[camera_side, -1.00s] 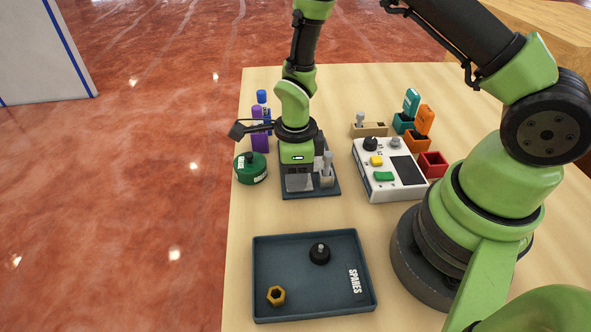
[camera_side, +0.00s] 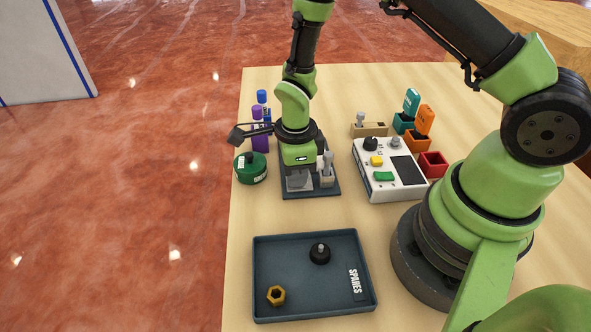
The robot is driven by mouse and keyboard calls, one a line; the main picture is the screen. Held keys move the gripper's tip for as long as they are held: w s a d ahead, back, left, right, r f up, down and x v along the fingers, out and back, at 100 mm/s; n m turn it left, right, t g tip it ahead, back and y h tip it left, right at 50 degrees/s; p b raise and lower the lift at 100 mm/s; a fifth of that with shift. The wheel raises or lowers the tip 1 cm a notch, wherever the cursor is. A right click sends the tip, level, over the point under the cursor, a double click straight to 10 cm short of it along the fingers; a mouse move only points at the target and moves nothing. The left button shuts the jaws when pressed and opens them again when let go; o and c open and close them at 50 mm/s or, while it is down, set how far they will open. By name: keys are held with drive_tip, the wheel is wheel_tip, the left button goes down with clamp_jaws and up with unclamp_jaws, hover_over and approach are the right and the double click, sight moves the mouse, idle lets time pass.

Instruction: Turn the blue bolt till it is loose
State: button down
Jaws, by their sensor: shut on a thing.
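My gripper (camera_side: 302,168) points down over the dark base plate (camera_side: 318,191) of the dispenser build. Its body covers the middle of the build. The blue bolt cannot be made out; the spot under my gripper is hidden. The fingertips are hidden too, so the grip itself does not show. A light grey block (camera_side: 299,181) shows just below my gripper on the plate. A grey upright part (camera_side: 327,170) stands at the plate's right side.
A green round container (camera_side: 250,169) and purple and blue-capped bottles (camera_side: 257,112) stand close on the left. A white control box (camera_side: 393,183) stands right. The spares tray (camera_side: 312,316) in front holds a gold nut (camera_side: 276,296) and a black knob (camera_side: 320,254).

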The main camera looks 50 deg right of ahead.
drive_tip(key=n, duration=0.6)
idle(0.3)
drive_tip(key=shift+n, duration=0.4)
drive_tip(key=c, duration=1.1)
unclamp_jaws()
drive_tip(key=shift+o, duration=0.2)
drive_tip(key=shift+r, duration=0.1)
wheel_tip(320, 180, up, 10)
